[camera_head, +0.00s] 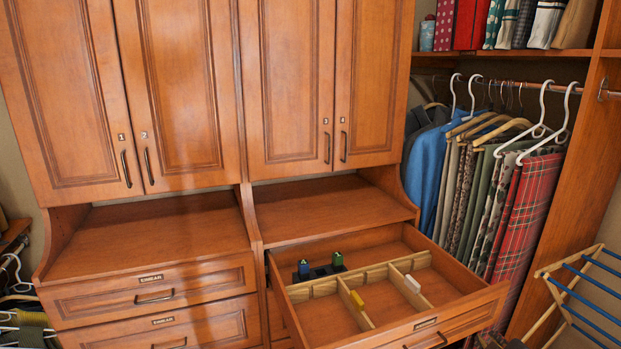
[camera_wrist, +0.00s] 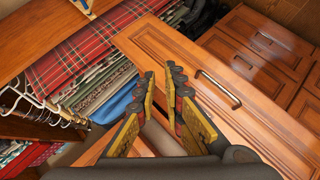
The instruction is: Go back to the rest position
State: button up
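My gripper (camera_wrist: 160,72) shows only in the wrist view. Its two dark fingers with yellow pads stand apart, and nothing is between them. Neither my arm nor my gripper is visible in the head view.
An open drawer (camera_head: 473,309) juts out at lower right with wooden dividers. It holds a dark rack (camera_head: 318,273) with blue and green pieces, a yellow block (camera_head: 357,300) and a white block (camera_head: 412,284). Clothes (camera_head: 522,205) hang right; a drying rack (camera_head: 590,290) stands lower right. Counters are clear.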

jog(key=s+a+m+g+y+p, duration=0.1)
jog(key=s+a+m+g+y, duration=0.3)
jog(key=s+a, duration=1)
jog(key=a+m+g, duration=0.1)
jog(key=a+m, duration=0.2)
jog(key=a, duration=0.1)
jog(key=shift+s+a+y, duration=0.2)
jog(key=shift+a+y, duration=0.1)
jog(key=shift+y, duration=0.1)
jog(key=shift+r, duration=0.1)
jog(key=shift+a, duration=0.1)
dwell(3.7)
